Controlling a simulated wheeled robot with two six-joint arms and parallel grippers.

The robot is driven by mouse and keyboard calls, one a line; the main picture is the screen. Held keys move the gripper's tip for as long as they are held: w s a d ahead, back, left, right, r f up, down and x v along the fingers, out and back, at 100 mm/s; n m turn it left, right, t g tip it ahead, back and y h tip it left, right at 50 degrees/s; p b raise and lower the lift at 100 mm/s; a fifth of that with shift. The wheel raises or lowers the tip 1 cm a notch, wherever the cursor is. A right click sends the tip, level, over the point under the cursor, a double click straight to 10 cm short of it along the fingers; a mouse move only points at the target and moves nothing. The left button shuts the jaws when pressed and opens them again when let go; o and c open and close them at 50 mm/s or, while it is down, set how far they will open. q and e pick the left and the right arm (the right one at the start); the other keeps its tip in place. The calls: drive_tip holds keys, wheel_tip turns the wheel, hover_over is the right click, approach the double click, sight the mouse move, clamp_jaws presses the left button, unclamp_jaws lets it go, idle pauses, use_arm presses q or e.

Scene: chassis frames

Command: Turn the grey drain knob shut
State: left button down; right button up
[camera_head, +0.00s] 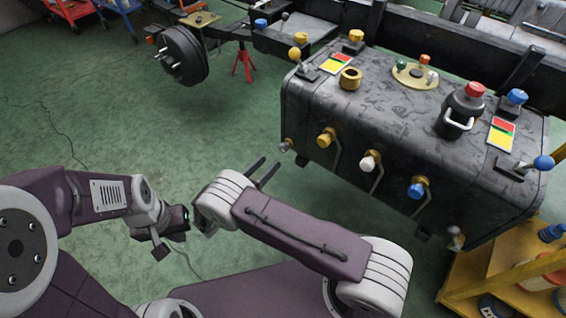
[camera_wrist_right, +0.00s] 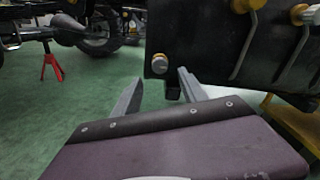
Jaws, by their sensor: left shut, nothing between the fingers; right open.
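A small grey knob (camera_head: 286,145) sticks out low at the left end of the dark tank's front face; I take it as the drain knob. It also shows in the right wrist view (camera_wrist_right: 159,63), between and beyond my right fingertips. My right gripper (camera_head: 269,164) is open and empty, a little short of the knob in the head view; the wrist view shows its two grey fingers (camera_wrist_right: 161,76) apart. My left gripper (camera_head: 160,250) is shut and empty at the lower left, far from the tank. A similar grey knob (camera_head: 455,236) sits low at the tank's right end.
The tank (camera_head: 310,105) carries yellow (camera_head: 326,137), white (camera_head: 369,161) and blue (camera_head: 416,189) knobs on its front. Levers, caps and a black jug (camera_head: 458,112) stand on top. A yellow cart (camera_head: 470,275) is at the right.

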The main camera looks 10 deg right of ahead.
sight(282, 150)
drive_tip(key=b+x, duration=0.4)
drive_tip(key=x, duration=0.4)
drive_tip(key=shift+f, duration=0.15)
drive_tip(key=shift+w+d+r+b, duration=0.2)
drive_tip(key=shift+w+d+b, duration=0.15)
drive_tip(key=shift+d, duration=0.05)
clamp_jaws()
